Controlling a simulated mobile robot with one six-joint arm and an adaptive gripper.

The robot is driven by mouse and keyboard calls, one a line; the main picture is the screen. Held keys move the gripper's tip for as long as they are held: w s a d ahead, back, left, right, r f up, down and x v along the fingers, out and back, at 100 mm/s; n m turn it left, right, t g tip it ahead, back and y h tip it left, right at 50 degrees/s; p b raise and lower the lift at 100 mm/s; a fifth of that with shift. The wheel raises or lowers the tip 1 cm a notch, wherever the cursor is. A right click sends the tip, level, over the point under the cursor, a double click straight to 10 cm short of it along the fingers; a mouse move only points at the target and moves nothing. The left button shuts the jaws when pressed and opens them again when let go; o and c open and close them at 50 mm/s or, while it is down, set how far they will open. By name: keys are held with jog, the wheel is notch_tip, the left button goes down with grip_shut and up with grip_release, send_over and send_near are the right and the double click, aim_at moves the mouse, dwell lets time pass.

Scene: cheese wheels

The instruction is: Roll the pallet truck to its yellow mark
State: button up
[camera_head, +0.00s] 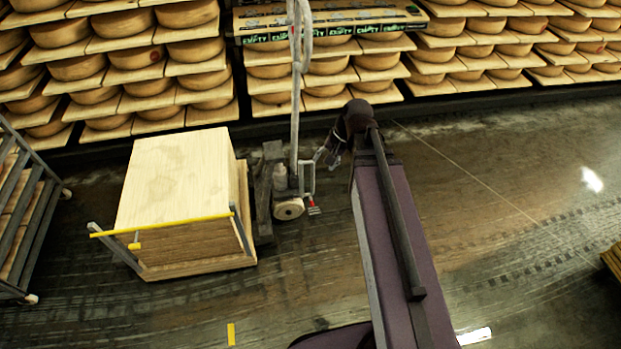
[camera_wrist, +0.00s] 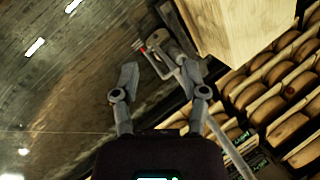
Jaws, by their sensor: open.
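The pallet truck (camera_head: 288,192) stands left of my arm, its tall grey handle rising toward the shelves. It carries a large pale wooden block (camera_head: 177,175). A grey bracket with a red tip (camera_head: 313,208) sticks out on its right side. A short yellow mark (camera_head: 231,334) lies on the floor at the bottom of the head view, in front of the load. My gripper (camera_head: 327,160) is close to the truck's right side. In the wrist view, my gripper (camera_wrist: 161,78) is open, with the truck's bracket (camera_wrist: 164,62) showing between and beyond its fingers; contact is unclear.
Shelves of cheese wheels (camera_head: 190,50) line the back, with a dark ledge below. A yellow bar (camera_head: 165,227) crosses the load's front. A grey rack (camera_head: 25,215) stands at far left. The floor in front and to the right is mostly clear.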

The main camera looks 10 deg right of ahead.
jog(key=w+d+f+m+t+y+b, duration=0.1)
jog(key=w+f+m+t+y+b, duration=0.2)
jog(key=f+b, duration=0.7)
jog(key=w+d+f+m+y+b, duration=0.1)
jog(key=w+f+m+y+b, duration=0.2)
jog(key=w+f+m+b, duration=0.7)
jog(key=w+d+f+m+t+y+b, duration=0.1)
jog(key=d+f+b, duration=0.4)
jog(key=b, duration=0.8)
jog(key=w+d+f+m+t+y+b, duration=0.2)
jog(key=d+f+m+t+b, duration=0.3)
jog(key=b, duration=0.8)
jog(key=shift+d+f+y+b, duration=0.35)
jog(key=shift+d+f+y, duration=0.1)
jog(key=shift+y, duration=0.35)
jog(key=shift+a, duration=0.1)
jog(key=x, duration=1.3)
jog(key=shift+w+a, duration=0.2)
jog(key=shift+a, duration=0.05)
